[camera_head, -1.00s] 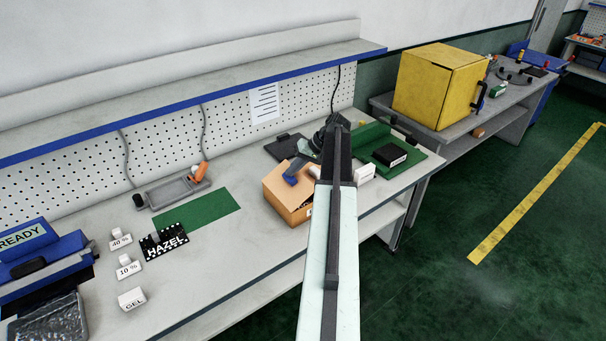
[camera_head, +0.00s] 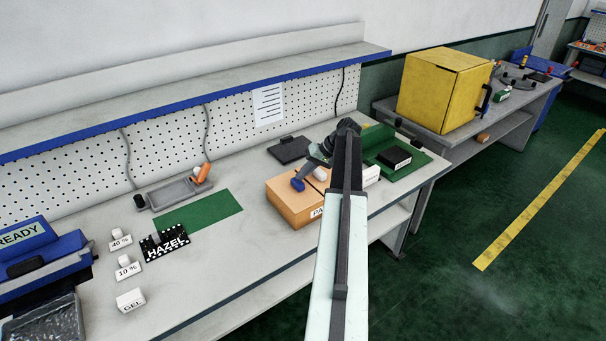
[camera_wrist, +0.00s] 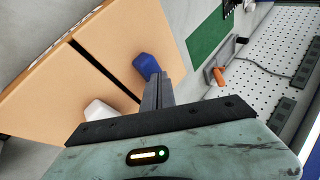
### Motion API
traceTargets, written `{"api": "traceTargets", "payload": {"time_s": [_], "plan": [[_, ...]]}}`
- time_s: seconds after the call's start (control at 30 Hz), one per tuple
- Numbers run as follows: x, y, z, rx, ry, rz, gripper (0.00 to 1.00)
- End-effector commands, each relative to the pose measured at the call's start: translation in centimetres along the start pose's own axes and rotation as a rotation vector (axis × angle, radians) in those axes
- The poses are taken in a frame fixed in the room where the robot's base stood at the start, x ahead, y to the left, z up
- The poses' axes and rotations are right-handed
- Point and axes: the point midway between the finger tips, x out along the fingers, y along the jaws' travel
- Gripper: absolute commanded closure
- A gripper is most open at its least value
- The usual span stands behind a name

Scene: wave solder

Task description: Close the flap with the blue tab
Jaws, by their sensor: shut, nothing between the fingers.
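A tan carton (camera_head: 291,213) stands on the bench, its printed label partly hidden by my arm. Its blue tab (camera_head: 298,185) sits on the left flap, and a white tab (camera_head: 319,174) sits on the other flap. Both flaps look about level in the head view. In the wrist view the blue tab (camera_wrist: 146,66) and the white tab (camera_wrist: 101,112) lie either side of a narrow dark gap between the flaps. My gripper (camera_head: 304,174) is shut and empty, with its fingertips (camera_wrist: 159,77) right beside the blue tab; contact is unclear.
A green mat (camera_head: 198,210), a grey tray (camera_head: 176,193) and a HAZEL board (camera_head: 164,241) lie left of the carton. A dark pad (camera_head: 289,149) lies behind it. A green tray with a black box (camera_head: 394,158) is to the right.

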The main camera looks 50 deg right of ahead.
Motion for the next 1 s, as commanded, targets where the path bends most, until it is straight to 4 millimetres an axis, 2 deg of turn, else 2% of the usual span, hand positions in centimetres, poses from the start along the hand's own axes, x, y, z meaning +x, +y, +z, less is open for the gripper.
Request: {"api": "traceTargets", "payload": {"time_s": [0.2, 0.47, 0.7, 0.8, 1.0], "plan": [[-1.1, -0.9, -0.3, 0.0, 0.0, 0.0, 1.0], [-1.5, -1.3, -0.4, -0.001, -0.001, 0.0, 1.0], [-5.1, -4.6, -1.3, -0.007, -0.005, -0.002, 1.0], [-7.4, -2.5, -1.6, -0.003, -0.002, 0.0, 1.0], [-11.2, -0.3, -1.8, -0.005, -0.004, -0.001, 1.0]]}}
